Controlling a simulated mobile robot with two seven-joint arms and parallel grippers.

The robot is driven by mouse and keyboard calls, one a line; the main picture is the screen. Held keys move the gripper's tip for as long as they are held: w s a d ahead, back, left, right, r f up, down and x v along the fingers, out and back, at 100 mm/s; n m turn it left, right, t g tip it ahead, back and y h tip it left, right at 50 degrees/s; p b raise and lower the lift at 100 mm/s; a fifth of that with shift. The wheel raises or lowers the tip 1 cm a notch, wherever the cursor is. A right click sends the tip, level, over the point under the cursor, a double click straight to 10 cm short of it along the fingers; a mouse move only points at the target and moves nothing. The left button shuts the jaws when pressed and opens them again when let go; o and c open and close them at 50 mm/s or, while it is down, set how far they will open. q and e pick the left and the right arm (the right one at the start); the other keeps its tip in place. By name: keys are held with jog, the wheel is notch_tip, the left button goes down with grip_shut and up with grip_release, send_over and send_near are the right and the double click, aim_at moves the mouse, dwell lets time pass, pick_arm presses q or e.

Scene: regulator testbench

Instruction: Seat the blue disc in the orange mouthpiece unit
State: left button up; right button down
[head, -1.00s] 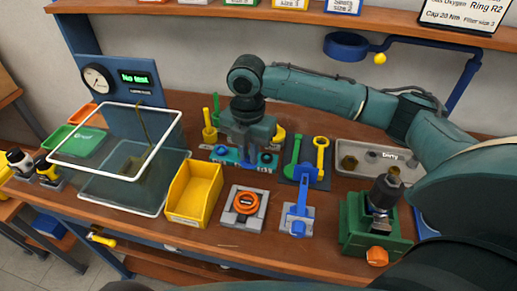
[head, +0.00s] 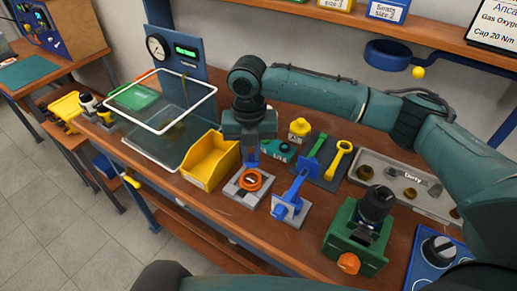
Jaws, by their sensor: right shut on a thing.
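The orange mouthpiece unit (head: 253,183) is an orange ring in a pale grey square block on the bench, right of the yellow bin. My right gripper (head: 252,160) points down just above and behind the orange ring. It is shut on a small blue piece, which I take for the blue disc; its outline is mostly hidden by the fingers. I cannot tell whether the piece touches the ring. My left gripper is not in view.
A yellow bin (head: 210,160) stands close on the left, a blue tool on a grey block (head: 291,210) close on the right. Behind is a teal rack (head: 280,150). A green fixture (head: 357,238) and a grey tray (head: 433,200) stand farther right.

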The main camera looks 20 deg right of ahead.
aim_at(250, 157)
jog(key=shift+s+a, duration=0.1)
jog(key=shift+a, duration=0.05)
jog(key=shift+f+n, duration=0.15)
jog(key=shift+n, duration=0.15)
jog(key=shift+f+b, duration=0.5)
jog(key=shift+b, duration=0.1)
jog(key=shift+f+b, duration=0.7)
jog(key=shift+f, duration=0.05)
jog(key=shift+f+b, duration=0.4)
jog(key=shift+b, duration=0.1)
jog(key=shift+f+b, duration=0.35)
jog(key=shift+b, duration=0.15)
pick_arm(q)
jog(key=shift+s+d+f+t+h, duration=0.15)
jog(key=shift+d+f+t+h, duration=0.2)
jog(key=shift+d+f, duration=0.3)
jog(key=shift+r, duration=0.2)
pick_arm(e)
jog(key=shift+r, duration=0.1)
